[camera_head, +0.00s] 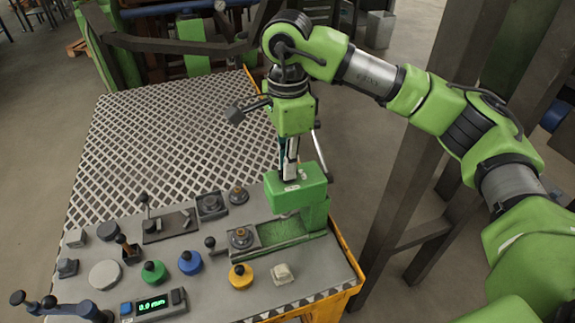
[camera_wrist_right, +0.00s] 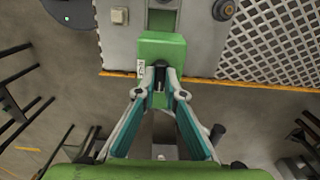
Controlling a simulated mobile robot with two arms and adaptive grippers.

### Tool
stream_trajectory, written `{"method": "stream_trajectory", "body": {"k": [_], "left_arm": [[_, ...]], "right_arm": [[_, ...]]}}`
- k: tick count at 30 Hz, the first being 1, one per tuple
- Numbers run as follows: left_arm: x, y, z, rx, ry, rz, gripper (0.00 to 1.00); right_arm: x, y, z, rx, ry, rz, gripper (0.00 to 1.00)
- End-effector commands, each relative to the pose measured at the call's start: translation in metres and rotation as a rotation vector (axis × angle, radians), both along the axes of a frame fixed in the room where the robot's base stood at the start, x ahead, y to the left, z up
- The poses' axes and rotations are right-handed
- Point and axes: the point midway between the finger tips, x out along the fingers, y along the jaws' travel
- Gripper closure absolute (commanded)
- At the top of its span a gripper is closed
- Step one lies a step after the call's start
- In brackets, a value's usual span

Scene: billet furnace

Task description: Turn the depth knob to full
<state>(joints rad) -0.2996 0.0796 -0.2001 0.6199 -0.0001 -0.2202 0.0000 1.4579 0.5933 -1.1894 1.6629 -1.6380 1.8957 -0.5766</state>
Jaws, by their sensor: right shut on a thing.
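My right gripper (camera_head: 290,165) reaches straight down onto the green machine head (camera_head: 308,190) at the right of the bench. In the right wrist view its teal-lined fingers (camera_wrist_right: 160,88) close together at a small dark part (camera_wrist_right: 160,68) on the green head (camera_wrist_right: 153,46), beside a white label. This part looks like the depth knob; the fingertips hide most of it, so its setting cannot be read. A digital display (camera_head: 152,304) at the front of the bench glows green and seems to read 0.0 mm. My left gripper is not in view.
The bench panel carries green (camera_head: 153,272), blue (camera_head: 190,263) and yellow (camera_head: 240,276) knobs and several levers close together. A perforated metal plate (camera_head: 180,130) covers the back. Dark steel posts (camera_head: 425,170) stand right of the bench, beneath my right arm.

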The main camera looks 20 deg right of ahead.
Motion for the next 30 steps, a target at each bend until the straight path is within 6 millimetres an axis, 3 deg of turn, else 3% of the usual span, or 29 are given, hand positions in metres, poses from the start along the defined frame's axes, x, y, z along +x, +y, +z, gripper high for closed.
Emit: {"method": "stream_trajectory", "body": {"k": [11,12,13,24,30], "left_arm": [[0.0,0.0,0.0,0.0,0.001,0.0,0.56],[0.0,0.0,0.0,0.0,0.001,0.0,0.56],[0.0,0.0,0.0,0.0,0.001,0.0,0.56],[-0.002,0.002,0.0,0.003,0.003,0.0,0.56],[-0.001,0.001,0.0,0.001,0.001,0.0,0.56]], "right_arm": [[0.001,0.0,0.002,0.001,-0.006,0.004,1.0],[0.001,0.0,0.002,0.001,-0.006,0.004,0.8],[0.001,0.0,0.002,0.001,-0.005,0.003,0.74],[0.001,0.0,0.003,0.0,-0.003,0.003,0.74],[0.001,0.001,0.028,0.002,-0.006,0.003,0.74]]}}
